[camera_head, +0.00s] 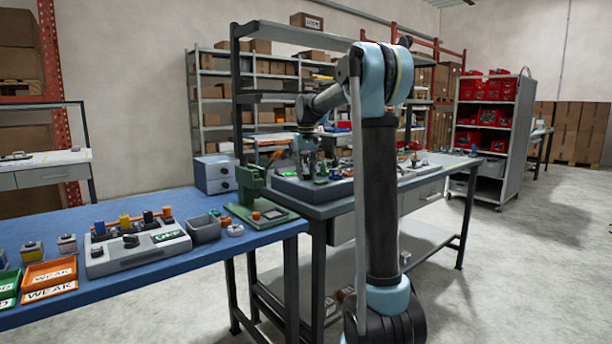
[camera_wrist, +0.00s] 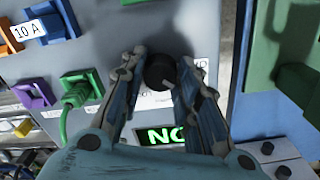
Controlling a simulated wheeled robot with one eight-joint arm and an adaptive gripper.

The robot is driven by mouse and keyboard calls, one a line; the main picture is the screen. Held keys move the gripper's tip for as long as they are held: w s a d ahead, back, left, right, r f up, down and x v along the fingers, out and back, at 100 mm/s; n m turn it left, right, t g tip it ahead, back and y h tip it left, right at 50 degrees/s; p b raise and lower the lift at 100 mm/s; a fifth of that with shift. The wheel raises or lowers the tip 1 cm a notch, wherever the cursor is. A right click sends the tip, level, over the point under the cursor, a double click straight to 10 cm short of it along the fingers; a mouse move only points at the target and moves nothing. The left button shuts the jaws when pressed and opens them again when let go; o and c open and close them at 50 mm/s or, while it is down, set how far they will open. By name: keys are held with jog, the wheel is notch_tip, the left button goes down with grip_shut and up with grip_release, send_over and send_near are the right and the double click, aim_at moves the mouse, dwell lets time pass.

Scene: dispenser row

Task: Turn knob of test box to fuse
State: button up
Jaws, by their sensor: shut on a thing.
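The test box (camera_wrist: 100,60) fills much of the wrist view as a light grey panel. Its black round knob (camera_wrist: 160,72) sits between the fingertips of my gripper (camera_wrist: 157,75), which is shut on it. Print around the knob is mostly hidden by the fingers, so I cannot read its setting. Below it, a display (camera_wrist: 166,135) shows green letters, "NO", partly covered by the right finger. In the head view my gripper (camera_head: 305,166) reaches down to a box on the far grey bench (camera_head: 345,200); details there are too small to tell.
A green plug (camera_wrist: 78,94) with a cable, a purple socket (camera_wrist: 35,94) and a "10 A" label (camera_wrist: 26,29) lie left of the knob. A green fixture (camera_wrist: 288,50) stands right. Another grey box (camera_head: 140,247) reading "OFF" is on the blue bench (camera_head: 230,262).

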aim_at(306, 174)
jog(key=shift+w, duration=0.1)
jog(key=o, duration=1.1)
notch_tip(306, 174, up, 12)
jog(key=shift+f, duration=0.1)
jog(key=s+d+f, duration=0.3)
jog(key=s+f, duration=0.1)
jog(key=s, duration=0.4)
jog(key=s+d+f+m+t, duration=0.1)
jog(key=s+d+f, duration=0.25)
jog(key=s, duration=0.55)
jog(key=s+d+f, duration=0.2)
jog(key=s+f, duration=0.3)
jog(key=s, duration=0.3)
jog(key=shift+m+t, duration=0.6)
jog(key=shift+m, duration=0.1)
jog(key=s+d+f, duration=0.1)
jog(key=s+f, duration=0.5)
jog(key=f, duration=0.1)
jog(key=s+d+f, duration=0.1)
jog(key=s+f, duration=0.6)
jog(key=f, duration=0.1)
jog(key=s+d+f, duration=0.1)
jog(key=s+f, duration=0.5)
jog(key=f, duration=0.1)
jog(key=shift+s+d+f, duration=0.2)
